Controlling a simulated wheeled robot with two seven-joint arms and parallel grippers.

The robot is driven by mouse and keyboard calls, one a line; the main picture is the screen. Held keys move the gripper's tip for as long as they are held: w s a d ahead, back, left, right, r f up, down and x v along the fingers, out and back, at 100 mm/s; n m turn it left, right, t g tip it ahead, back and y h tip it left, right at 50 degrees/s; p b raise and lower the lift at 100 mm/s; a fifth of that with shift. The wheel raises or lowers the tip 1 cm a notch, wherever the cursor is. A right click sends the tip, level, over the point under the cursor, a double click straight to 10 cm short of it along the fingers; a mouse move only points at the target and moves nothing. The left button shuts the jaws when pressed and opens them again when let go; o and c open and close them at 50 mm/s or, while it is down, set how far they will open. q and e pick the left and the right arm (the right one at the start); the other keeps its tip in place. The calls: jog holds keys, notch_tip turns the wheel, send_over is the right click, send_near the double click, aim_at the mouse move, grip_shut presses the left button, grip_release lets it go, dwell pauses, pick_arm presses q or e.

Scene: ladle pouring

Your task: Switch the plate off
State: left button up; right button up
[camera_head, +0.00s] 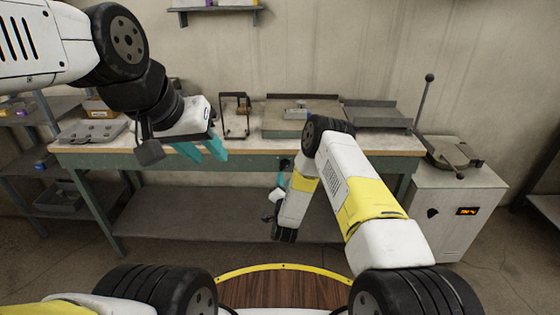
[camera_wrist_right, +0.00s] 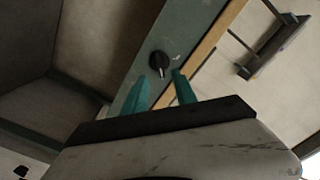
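A black knob (camera_wrist_right: 159,64) sits on the green front rail of the workbench. In the head view the knob (camera_head: 284,163) shows just above my right gripper. My right gripper (camera_head: 281,181) is low in front of the rail. In the right wrist view its teal fingers (camera_wrist_right: 161,88) are apart and empty, with the knob ahead between their tips and a gap to it. A flat grey plate (camera_head: 318,128) lies on the bench above the knob, with a small metal piece on it. My left gripper (camera_head: 203,149) has its teal fingers apart and empty at the bench's left front edge.
A grey cabinet (camera_head: 455,228) with a lit orange display (camera_head: 467,211) and its own black knob (camera_head: 433,213) stands right of the bench. A wire-framed stand (camera_head: 235,116), a grey tray (camera_head: 92,131) and another flat grey unit (camera_head: 377,115) are on the bench.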

aim_at(285, 168)
jog(key=w, duration=0.7)
jog(key=shift+w, duration=0.35)
jog(key=shift+c, duration=0.2)
grip_shut()
